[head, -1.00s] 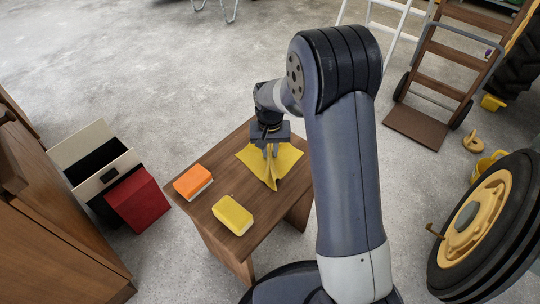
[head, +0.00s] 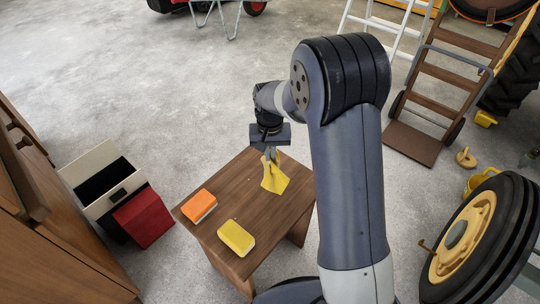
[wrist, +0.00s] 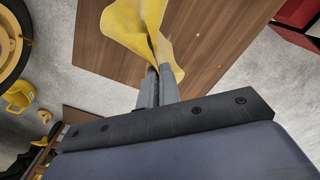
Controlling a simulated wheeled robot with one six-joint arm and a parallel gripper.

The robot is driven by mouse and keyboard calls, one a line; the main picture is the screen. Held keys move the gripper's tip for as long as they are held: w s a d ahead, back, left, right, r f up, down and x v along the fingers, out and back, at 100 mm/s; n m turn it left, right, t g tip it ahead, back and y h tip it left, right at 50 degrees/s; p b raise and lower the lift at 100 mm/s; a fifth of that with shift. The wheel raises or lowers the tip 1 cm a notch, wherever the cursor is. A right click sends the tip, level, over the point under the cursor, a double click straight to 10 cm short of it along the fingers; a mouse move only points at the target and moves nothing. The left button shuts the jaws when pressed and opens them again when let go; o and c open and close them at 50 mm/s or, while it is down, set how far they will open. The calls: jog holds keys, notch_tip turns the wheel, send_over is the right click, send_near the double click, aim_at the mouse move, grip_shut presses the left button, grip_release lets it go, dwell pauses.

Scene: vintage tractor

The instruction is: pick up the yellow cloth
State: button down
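The yellow cloth (head: 274,178) hangs crumpled from my gripper (head: 271,155) over the far part of the small wooden table (head: 240,188). In the wrist view the cloth (wrist: 133,24) is pinched between my two grey fingertips (wrist: 158,76), with folds spreading out beyond them. The gripper is shut on it. The cloth appears raised from the tabletop; whether its lowest corner still touches cannot be told.
An orange-and-white sponge (head: 198,205) and a yellow sponge (head: 236,238) lie on the table's near left part. A hand truck (head: 430,110) and a wheel (head: 478,235) stand right.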

jog(key=shift+r, duration=0.45)
notch_tip(320, 180, up, 9)
jog(key=p, duration=0.7)
